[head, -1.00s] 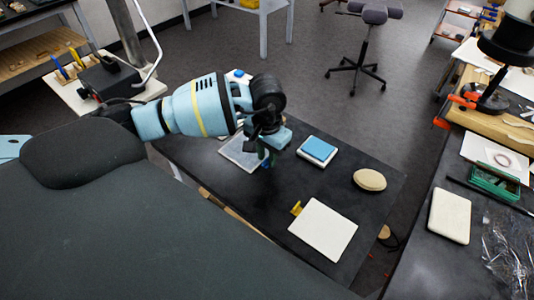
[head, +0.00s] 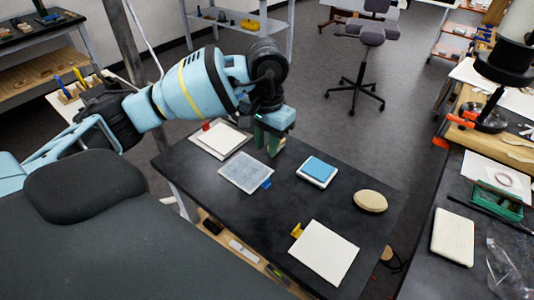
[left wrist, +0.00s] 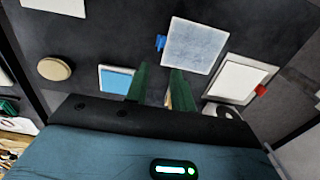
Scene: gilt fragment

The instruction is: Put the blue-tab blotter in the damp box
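The blue-tab blotter, a pale grey sheet (head: 246,172) with a blue tab (head: 267,184), lies flat on the dark table. It also shows in the left wrist view (left wrist: 195,45), past my fingertips. My left gripper (head: 270,140) is above the table, beyond the blotter's right side and apart from it. Its two green fingers (left wrist: 158,78) are spread, with nothing gripped. A shallow white tray (head: 313,182) with a blue pad (head: 319,167) sits to the right. I cannot tell which thing is the damp box. My right gripper is out of view.
A white sheet with a red tab (head: 222,138) lies at the table's far left. A white yellow-tab sheet (head: 323,252) and a beige oval object (head: 370,201) lie nearer and right. A side bench holds a cream block (head: 452,238) and a green box (head: 496,203).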

